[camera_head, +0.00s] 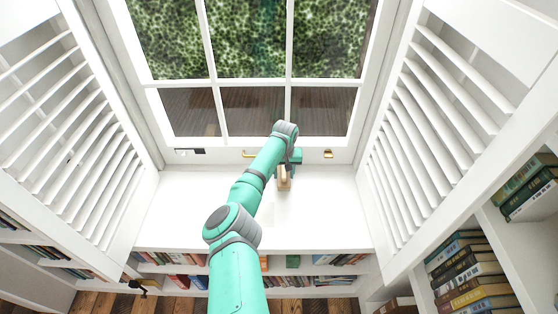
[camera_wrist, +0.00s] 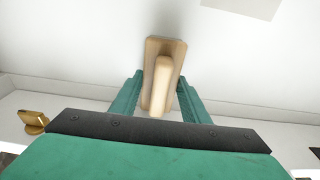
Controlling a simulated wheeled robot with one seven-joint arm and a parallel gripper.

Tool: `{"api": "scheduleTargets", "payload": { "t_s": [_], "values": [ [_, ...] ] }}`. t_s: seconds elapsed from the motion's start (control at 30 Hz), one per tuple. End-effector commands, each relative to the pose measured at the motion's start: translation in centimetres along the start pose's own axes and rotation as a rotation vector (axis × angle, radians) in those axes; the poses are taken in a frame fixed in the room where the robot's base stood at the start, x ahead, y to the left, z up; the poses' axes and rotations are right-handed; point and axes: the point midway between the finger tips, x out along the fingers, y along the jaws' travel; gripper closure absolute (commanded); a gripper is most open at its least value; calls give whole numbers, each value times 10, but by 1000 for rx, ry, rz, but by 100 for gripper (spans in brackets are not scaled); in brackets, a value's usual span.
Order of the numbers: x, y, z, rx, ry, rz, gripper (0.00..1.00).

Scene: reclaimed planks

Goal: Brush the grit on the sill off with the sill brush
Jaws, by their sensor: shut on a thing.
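The sill brush (camera_head: 284,183) is a pale wooden block with a raised rounded handle. In the wrist view the brush (camera_wrist: 162,75) is between the two teal fingers of my gripper (camera_wrist: 160,88), which is shut on its handle. In the head view my gripper (camera_head: 290,165) is over the back part of the white sill (camera_head: 330,205), close to the window. I cannot tell whether the brush touches the sill. The bristles are hidden under the block. I make out no grit on the sill in either view; my arm covers part of it.
The window frame (camera_head: 230,138) stands behind the sill, with brass fittings (camera_head: 327,154) and a black fitting (camera_head: 190,151) low on it. Louvred shutters flank it at left (camera_head: 75,140) and right (camera_head: 440,130). Bookshelves lie below and at right. The sill's right part looks clear.

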Motion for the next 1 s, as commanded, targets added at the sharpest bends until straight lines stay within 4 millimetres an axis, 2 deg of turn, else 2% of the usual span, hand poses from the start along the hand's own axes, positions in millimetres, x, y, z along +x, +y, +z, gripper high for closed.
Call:
{"api": "scheduleTargets", "payload": {
  "t_s": [0.03, 0.07, 0.6, 0.8, 1.0],
  "values": [
    [-16, 1, -4, 2, 7, 2, 79],
    [-21, 1, -4, 3, 5, 1, 79],
    [-67, 8, -10, 11, 4, 3, 79],
    [-77, 9, -12, 12, 4, 2, 79],
    [-78, 9, -12, 12, 3, 1, 79]
  ]
}}
